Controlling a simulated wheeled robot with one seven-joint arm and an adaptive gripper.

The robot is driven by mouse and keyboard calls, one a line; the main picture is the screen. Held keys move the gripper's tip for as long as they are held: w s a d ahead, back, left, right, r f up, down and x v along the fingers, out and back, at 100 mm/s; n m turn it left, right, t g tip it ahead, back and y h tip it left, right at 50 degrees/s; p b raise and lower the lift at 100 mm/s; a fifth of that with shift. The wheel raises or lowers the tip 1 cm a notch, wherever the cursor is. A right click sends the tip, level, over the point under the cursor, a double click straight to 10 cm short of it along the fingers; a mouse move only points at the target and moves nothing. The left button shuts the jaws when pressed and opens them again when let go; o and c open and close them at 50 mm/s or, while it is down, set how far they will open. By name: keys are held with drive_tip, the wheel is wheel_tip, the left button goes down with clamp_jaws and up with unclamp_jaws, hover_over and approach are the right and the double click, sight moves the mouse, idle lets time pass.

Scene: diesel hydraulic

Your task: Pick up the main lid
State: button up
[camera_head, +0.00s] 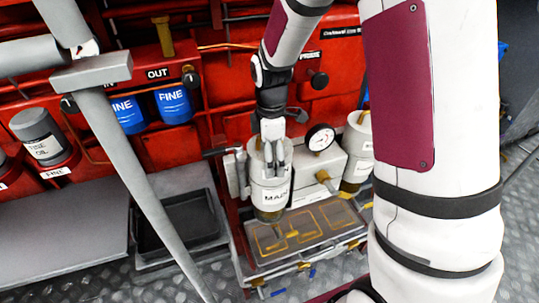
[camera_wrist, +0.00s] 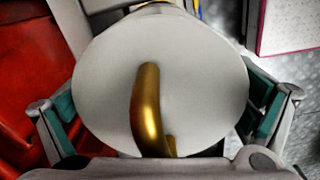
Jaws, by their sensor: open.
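The main lid (camera_wrist: 205,75) is a pale grey disc with a curved brass handle (camera_wrist: 147,110) in the wrist view. In the head view it is mostly hidden by my gripper, at the top of the white canister labelled MAIN (camera_head: 270,193). My gripper (camera_head: 272,158) points down at the top of this canister. In the wrist view its teal-padded fingers stand open on the left and right of the lid, with the handle between them. I cannot tell whether the fingers touch the lid's edge.
A pressure gauge (camera_head: 320,138) on a white block and a second white canister (camera_head: 357,150) stand close on the right. A tray with yellow outlines (camera_head: 310,228) lies below. Red machinery with blue FINE filters (camera_head: 174,103) is behind. A black tray (camera_head: 185,222) is at left.

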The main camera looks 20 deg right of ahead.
drive_tip(key=c, duration=1.1)
drive_tip(key=shift+o, duration=0.2)
drive_tip(key=shift+r, duration=0.1)
